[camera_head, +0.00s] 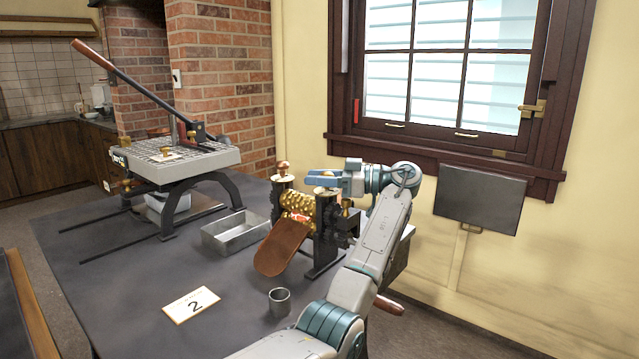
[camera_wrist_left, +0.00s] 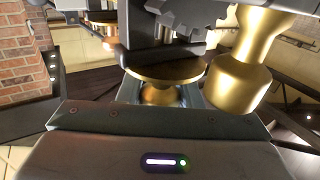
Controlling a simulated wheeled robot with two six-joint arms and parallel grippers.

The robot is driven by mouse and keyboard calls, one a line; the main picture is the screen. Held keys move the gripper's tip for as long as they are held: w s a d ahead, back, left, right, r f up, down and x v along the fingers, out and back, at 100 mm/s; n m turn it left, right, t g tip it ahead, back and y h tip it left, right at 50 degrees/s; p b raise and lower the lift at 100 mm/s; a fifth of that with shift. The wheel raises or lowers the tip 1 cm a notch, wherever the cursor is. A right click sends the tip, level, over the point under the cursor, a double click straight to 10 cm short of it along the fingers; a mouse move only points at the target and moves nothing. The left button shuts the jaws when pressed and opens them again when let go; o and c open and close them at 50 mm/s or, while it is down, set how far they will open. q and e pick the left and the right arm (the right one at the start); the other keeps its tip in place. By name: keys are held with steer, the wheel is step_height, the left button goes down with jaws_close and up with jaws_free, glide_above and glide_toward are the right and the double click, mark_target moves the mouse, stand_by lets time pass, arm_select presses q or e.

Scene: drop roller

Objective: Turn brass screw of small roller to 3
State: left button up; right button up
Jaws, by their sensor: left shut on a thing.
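The small roller (camera_head: 298,201) stands on the dark table, with patterned brass rolls between two dark side posts and a brown tongue-like sheet sloping down in front. One brass screw (camera_head: 282,170) tops its left post. My left gripper (camera_head: 320,178) is level above the right post and shut on the other brass screw, mostly hidden by the fingers in the head view. In the left wrist view this brass screw (camera_wrist_left: 165,73) shows as a round flange with its lower part between my fingers. A number scale on it cannot be read. My right gripper is not in view.
A brass side knob (camera_wrist_left: 243,72) sits close beside the gripper. A large lever press (camera_head: 178,155) stands left. A dark panel (camera_head: 480,198) hangs right.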

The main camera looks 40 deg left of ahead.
arm_select(q)
steer(key=shift+n+g+h, duration=0.3)
steer(key=shift+n+g, duration=0.1)
steer(key=shift+g, duration=0.2)
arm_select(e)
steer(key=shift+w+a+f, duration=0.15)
arm_select(q)
steer(key=o, duration=1)
steer(key=shift+c, duration=0.2)
